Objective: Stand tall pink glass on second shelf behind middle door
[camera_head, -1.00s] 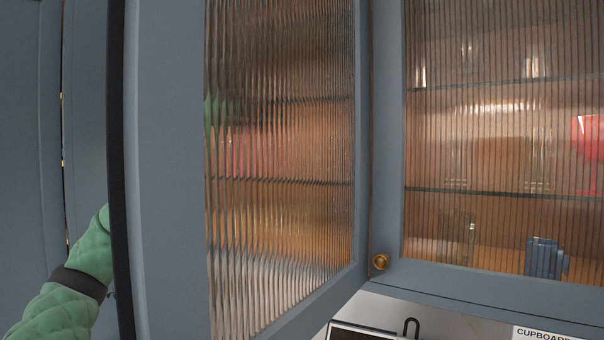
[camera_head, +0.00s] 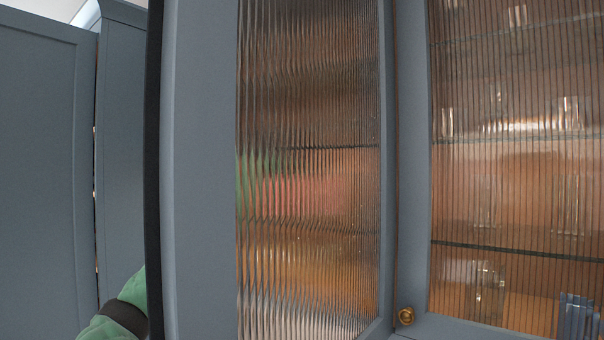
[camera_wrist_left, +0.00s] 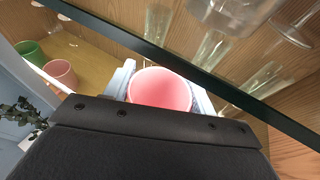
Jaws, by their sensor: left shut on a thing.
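In the left wrist view my left gripper (camera_wrist_left: 161,84) is shut on a pink glass (camera_wrist_left: 160,90), with a pale finger on each side of it. The dark edge of a glass shelf (camera_wrist_left: 190,70) runs slantwise close beside the held glass. In the head view my green left arm (camera_head: 118,315) passes behind an open door with ribbed glass (camera_head: 310,180). Blurred pink and green patches show through the ribbing; the gripper is not clear there. My right gripper is not in view.
A smaller pink cup (camera_wrist_left: 61,73) and a green cup (camera_wrist_left: 30,52) stand on a wooden surface at left. Clear glasses (camera_wrist_left: 265,75) stand near the shelf edge.

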